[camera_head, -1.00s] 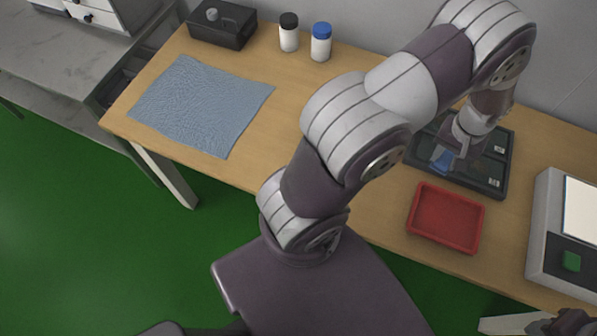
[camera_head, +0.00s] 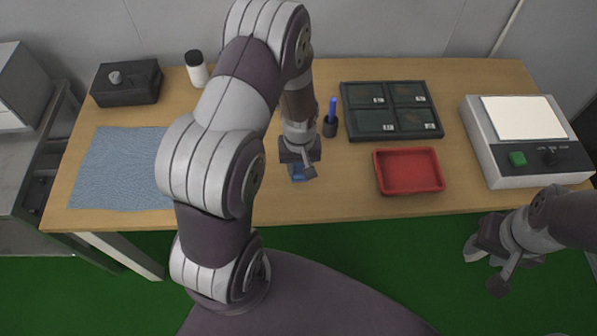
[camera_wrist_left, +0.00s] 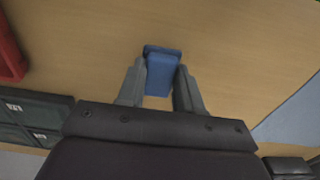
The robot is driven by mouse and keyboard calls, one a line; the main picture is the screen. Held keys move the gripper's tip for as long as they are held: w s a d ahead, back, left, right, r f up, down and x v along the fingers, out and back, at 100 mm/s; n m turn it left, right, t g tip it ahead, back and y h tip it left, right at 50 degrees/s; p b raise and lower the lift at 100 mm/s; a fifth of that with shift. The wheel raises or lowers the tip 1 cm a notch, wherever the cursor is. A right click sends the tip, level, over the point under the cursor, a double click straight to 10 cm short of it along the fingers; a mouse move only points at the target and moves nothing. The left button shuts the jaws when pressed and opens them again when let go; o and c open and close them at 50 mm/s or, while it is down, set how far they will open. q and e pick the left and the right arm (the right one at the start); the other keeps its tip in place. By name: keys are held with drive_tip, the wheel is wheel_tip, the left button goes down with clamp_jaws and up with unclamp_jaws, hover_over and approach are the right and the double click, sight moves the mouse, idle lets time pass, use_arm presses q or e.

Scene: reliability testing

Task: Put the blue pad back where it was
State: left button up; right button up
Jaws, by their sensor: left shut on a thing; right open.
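The blue pad (camera_head: 298,173) is a small blue block. My left gripper (camera_head: 301,166) is shut on it, above the bare wood left of the red tray. In the left wrist view the blue pad (camera_wrist_left: 163,70) sits between the two fingers of the left gripper (camera_wrist_left: 160,84) and sticks out past their tips. A dark tray (camera_head: 386,136) with several labelled compartments lies behind the red tray; its compartments look empty. My right gripper (camera_head: 484,268) is open and empty, in front of the table at the lower right.
The red tray (camera_head: 409,188) is empty. A dark cup with a blue pen (camera_head: 331,126) stands just behind my left gripper. A device with a green button (camera_head: 517,158) is at the right, a blue-grey cloth (camera_head: 115,165), black box (camera_head: 126,86) and white bottle (camera_head: 196,70) at the left.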

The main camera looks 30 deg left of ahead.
sight(300, 169)
use_arm(q)
wheel_tip(300, 169, down, 3)
drive_tip(key=shift+w+d+f, duration=0.1)
drive_tip(key=shift+d+f, duration=0.05)
drive_tip(key=shift+f, duration=0.2)
drive_tip(key=shift+f, duration=0.1)
drive_tip(key=o, duration=1)
drive_tip(key=shift+f, duration=0.1)
wheel_tip(300, 169, up, 13)
drive_tip(key=s+d+r+m+t, duration=0.1)
drive_tip(key=s+d+r+m, duration=0.3)
drive_tip(key=s+r+m, duration=0.2)
drive_tip(key=shift+s+d+r+m, duration=0.35)
drive_tip(key=shift+s+r, duration=0.2)
drive_tip(key=shift+s, duration=0.65)
